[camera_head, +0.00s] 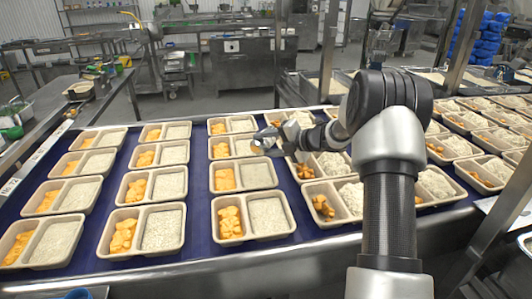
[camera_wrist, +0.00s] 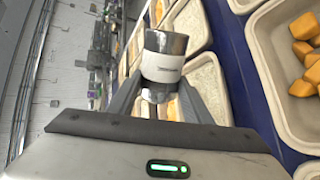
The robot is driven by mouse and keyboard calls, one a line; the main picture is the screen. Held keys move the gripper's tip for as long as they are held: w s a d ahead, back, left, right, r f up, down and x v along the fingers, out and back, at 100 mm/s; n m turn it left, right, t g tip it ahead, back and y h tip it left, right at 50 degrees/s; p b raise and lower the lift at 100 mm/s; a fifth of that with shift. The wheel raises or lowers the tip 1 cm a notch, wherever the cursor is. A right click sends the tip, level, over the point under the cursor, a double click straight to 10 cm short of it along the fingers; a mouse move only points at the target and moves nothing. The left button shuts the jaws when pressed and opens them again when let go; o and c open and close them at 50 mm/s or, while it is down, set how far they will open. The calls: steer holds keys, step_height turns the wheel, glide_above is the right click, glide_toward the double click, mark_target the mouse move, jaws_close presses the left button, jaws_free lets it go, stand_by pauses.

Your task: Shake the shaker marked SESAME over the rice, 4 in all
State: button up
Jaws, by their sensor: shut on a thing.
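My gripper (camera_wrist: 157,98) is shut on a silver shaker (camera_wrist: 165,45) with a pale label band; its lettering is too small to read. In the head view my gripper (camera_head: 270,138) reaches left over the trays, with the shaker (camera_head: 257,147) small at its tip. It is held above the belt near a tray's rice compartment in the middle column. White rice (camera_wrist: 204,80) shows behind the shaker in the wrist view. I cannot tell from these views exactly which compartment is under the shaker, or whether any sesame is on the rice.
Rows of two-part trays (camera_head: 267,235) with orange chunks and rice cover the blue belt (camera_head: 198,225). A metal rail (camera_head: 240,268) runs along the belt's front edge. Steel posts (camera_head: 327,50) stand behind. My arm blocks part of the trays at right.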

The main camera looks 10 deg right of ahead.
steer(key=shift+s+a+r+n+t+h+b, duration=0.1)
steer(key=shift+a+n+t+h+b, duration=0.2)
steer(key=shift+b, duration=1.35)
steer(key=shift+s+d+r+n+t+h+b, duration=0.1)
steer(key=shift+n+t+b, duration=0.3)
steer(key=shift+b, duration=1.25)
steer(key=b, duration=0.2)
steer(key=n+b, duration=0.1)
steer(key=b, duration=0.2)
steer(key=shift+s+a+r+n, duration=0.1)
steer(key=shift+a+r+n, duration=0.05)
steer(key=shift+n, duration=0.15)
steer(key=shift+r+t+h+b, duration=0.2)
steer(key=shift+t+h+b, duration=0.1)
steer(key=shift+b, duration=0.55)
steer(key=shift+s+r+n, duration=0.1)
steer(key=shift+r+n, duration=0.05)
steer(key=shift+n, duration=0.15)
steer(key=shift+f+b, duration=0.95)
steer(key=shift+f, duration=0.6)
steer(key=shift+r, duration=0.1)
steer(key=shift+r, duration=0.1)
